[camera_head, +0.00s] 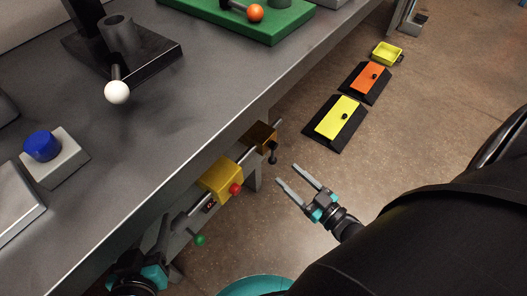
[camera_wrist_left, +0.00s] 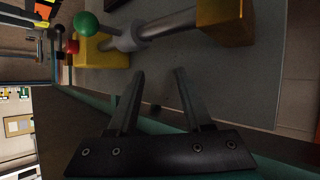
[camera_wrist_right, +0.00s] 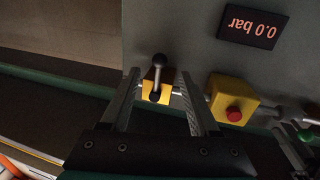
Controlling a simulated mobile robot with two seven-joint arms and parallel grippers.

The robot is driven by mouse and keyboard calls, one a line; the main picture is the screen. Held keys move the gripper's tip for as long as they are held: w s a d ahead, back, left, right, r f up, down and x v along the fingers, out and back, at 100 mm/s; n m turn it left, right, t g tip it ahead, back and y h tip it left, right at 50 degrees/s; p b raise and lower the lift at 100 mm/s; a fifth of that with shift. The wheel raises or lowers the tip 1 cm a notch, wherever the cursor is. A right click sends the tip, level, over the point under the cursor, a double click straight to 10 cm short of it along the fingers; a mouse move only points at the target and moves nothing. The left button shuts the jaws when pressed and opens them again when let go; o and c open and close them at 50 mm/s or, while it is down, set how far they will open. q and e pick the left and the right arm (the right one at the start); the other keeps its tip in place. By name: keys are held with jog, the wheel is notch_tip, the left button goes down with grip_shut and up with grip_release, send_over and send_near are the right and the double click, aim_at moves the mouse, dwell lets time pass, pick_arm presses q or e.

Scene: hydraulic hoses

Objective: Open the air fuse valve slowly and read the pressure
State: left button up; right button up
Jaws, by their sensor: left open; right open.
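A pipe along the bench front carries a brass block with a black-knobbed lever (camera_head: 272,152), a yellow block (camera_head: 220,178) with a red button (camera_head: 235,189), and a grey fitting with a green-ball lever (camera_head: 200,239). No label shows which is the air fuse valve. A display (camera_wrist_right: 252,27) reads 0.0 bar, upside down in the right wrist view. My right gripper (camera_head: 287,174) is open and empty; in its wrist view the black-knobbed lever (camera_wrist_right: 157,62) appears between its fingers, apart from them. My left gripper (camera_wrist_left: 158,72) is open and empty near the grey fitting (camera_wrist_left: 130,36).
The grey bench top (camera_head: 150,160) holds a black stand with a white-ball lever (camera_head: 117,92), a blue cap on a grey block (camera_head: 42,145) and a green plate (camera_head: 290,20). Yellow (camera_head: 342,117) and orange (camera_head: 365,82) pads lie on the floor beside a yellow tray (camera_head: 387,48).

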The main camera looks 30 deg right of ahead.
aim_at(271, 159)
pick_arm(q)
jog(key=d+t+b, duration=0.1)
jog(key=d+r+t+h, duration=0.1)
jog(key=shift+s+d+r+t+h+b, duration=0.1)
jog(key=shift+s+r+t+h+b, duration=0.1)
jog(key=shift+t+h+b, duration=0.15)
pick_arm(e)
jog(key=w, duration=0.2)
jog(key=w+a, duration=0.1)
jog(key=w, duration=0.5)
jog(key=shift+w+a, duration=0.1)
jog(key=shift+a, duration=0.2)
pick_arm(q)
jog(key=shift+s+d+r+n+t+b, duration=0.2)
jog(key=shift+r+t, duration=0.1)
jog(key=shift+t, duration=0.15)
jog(key=shift+s+d+r+n+t+b, duration=0.1)
jog(key=shift+r+n+t, duration=0.1)
jog(key=shift+r+t, duration=0.15)
pick_arm(e)
jog(key=shift+w+a, duration=0.25)
jog(key=shift+w, duration=1)
jog(key=shift+c, duration=0.4)
grip_shut()
